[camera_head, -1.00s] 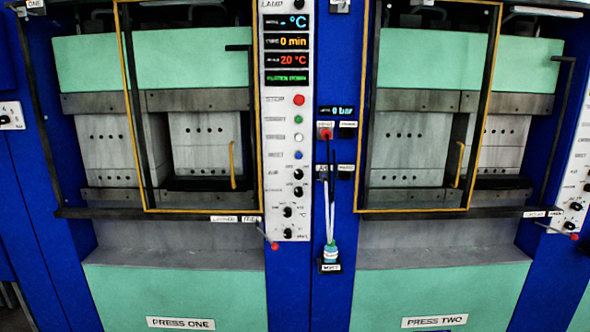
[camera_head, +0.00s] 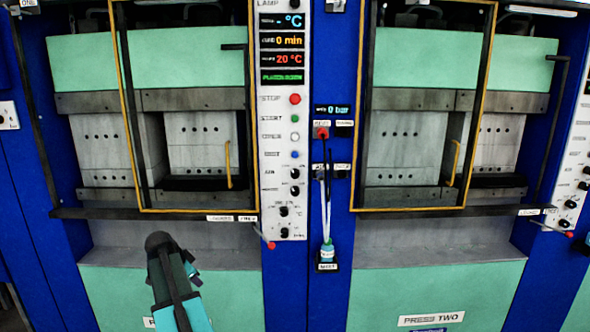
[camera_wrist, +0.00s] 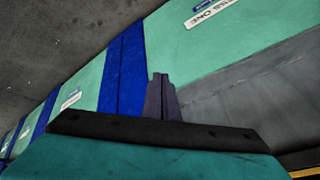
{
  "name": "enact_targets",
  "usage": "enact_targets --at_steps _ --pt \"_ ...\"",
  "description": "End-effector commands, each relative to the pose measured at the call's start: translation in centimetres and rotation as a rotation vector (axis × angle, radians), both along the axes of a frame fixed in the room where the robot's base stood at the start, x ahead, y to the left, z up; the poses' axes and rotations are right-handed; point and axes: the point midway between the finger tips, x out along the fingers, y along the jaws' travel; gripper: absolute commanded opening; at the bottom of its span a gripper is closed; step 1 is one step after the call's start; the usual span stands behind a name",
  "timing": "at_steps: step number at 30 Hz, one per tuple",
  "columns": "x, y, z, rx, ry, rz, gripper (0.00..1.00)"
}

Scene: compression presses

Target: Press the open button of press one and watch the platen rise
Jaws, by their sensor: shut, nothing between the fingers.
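Press one (camera_head: 180,65) stands at the left in the head view, with mint-green panels and a yellow-framed guard. Its control panel (camera_head: 283,215) is the white strip to its right. The panel has a red button (camera_head: 295,99), a green button (camera_head: 295,118), a white button (camera_head: 295,137) and a blue button (camera_head: 295,154); their small labels are blurred. The platen (camera_head: 192,98) sits above the grey blocks. My gripper (camera_wrist: 160,78) is shut and empty in the wrist view, apart from the buttons. My arm shows low before press one in the head view.
Press two (camera_head: 430,65) stands at the right. A red-tipped lever (camera_head: 271,245) sticks out below the control panel. A dark rail (camera_head: 100,213) crosses press one's front.

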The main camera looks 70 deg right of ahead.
Motion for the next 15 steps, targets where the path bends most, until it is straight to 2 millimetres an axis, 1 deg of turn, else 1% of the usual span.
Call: enact_targets --at_steps 1,6,11,15 --pt "-0.5 -1.7 2.0 -0.022 -0.028 -0.048 0.0" --pt "-2.9 -6.2 8.0 -0.091 -0.117 -0.2 0.0" --pt "-5.7 -10.0 13.7 -0.156 -0.203 -0.341 0.0" --pt "-8.5 -12.8 18.7 -0.213 -0.28 -0.46 0.0"
